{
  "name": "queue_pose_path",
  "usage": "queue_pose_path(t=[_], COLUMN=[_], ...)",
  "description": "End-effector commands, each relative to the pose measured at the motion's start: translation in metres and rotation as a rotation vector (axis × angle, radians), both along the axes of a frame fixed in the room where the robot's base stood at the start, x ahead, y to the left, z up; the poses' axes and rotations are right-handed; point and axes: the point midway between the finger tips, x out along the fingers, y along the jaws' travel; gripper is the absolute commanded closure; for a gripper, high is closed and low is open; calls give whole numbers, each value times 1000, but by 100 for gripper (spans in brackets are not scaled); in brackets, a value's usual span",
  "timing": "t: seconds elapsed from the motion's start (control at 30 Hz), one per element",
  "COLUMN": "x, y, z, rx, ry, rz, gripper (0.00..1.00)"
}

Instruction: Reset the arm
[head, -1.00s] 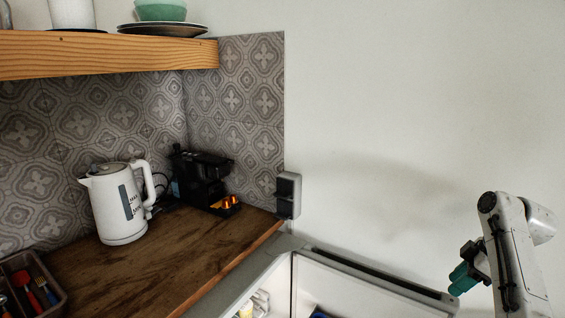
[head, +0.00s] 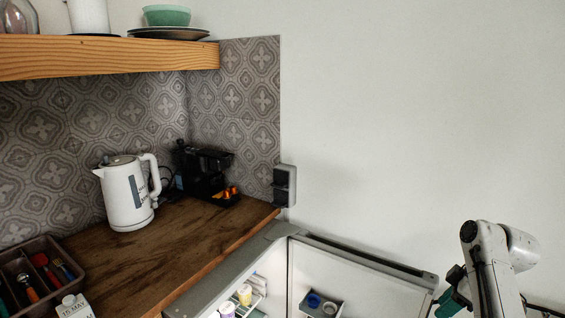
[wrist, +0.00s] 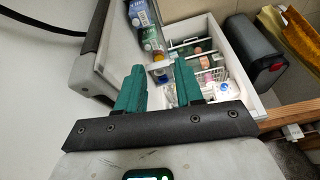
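My arm is at the lower right of the head view, in front of the plain white wall. My gripper (head: 450,299) shows there only as a teal patch, partly cut off by the bottom edge. In the wrist view my gripper (wrist: 158,72) has its two teal fingers apart with nothing held between them. Beyond the fingers is a white open-topped compartment (wrist: 217,40) with bottles and small items inside.
An open white unit (head: 358,268) with a grey rim stands between the counter and my arm. A white kettle (head: 128,196), a black coffee machine (head: 203,173) and a cutlery tray (head: 72,251) stand on the wooden counter (head: 172,245). A wooden shelf (head: 110,57) hangs above.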

Motion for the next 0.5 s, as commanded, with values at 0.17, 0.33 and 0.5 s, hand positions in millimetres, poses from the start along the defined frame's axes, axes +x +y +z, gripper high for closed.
queue_pose_path(t=[0.17,0.33,0.5], x=[-21,-57,-115], y=[21,49,83], z=[-34,-76,-119], rx=[-6,-19,-42], ry=[37,86,140], rz=[-65,-161,-297], gripper=[64,64,64])
